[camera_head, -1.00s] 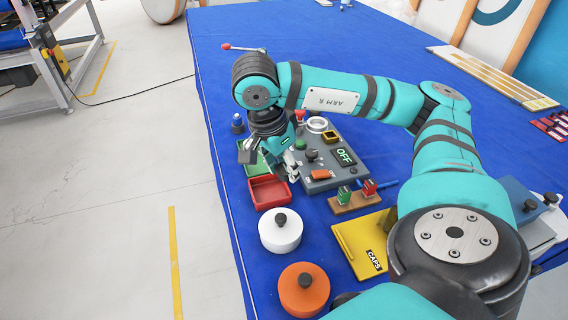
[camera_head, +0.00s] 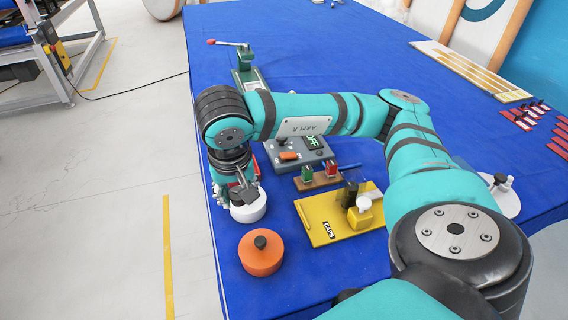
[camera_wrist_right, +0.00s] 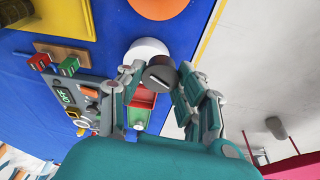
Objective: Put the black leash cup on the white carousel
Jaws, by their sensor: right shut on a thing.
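My right gripper (camera_head: 241,192) is over the white carousel (camera_head: 251,210), a round white drum near the left table edge. In the right wrist view, the gripper (camera_wrist_right: 157,76) is shut on a dark, round, slotted piece (camera_wrist_right: 160,73), which looks like the black leash cup. The white carousel (camera_wrist_right: 148,47) shows partly behind it there. The gripper hides the carousel's top and knob, so I cannot tell whether cup and carousel touch. The cup is mostly hidden in the head view. My left gripper is not in view.
An orange carousel (camera_head: 261,254) with a black knob stands in front of the white one. A yellow caps board (camera_head: 318,220) is to the right. A grey switch panel (camera_head: 305,152) and a wooden block (camera_head: 318,182) lie behind. A red tray (camera_wrist_right: 144,97) is close to the gripper.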

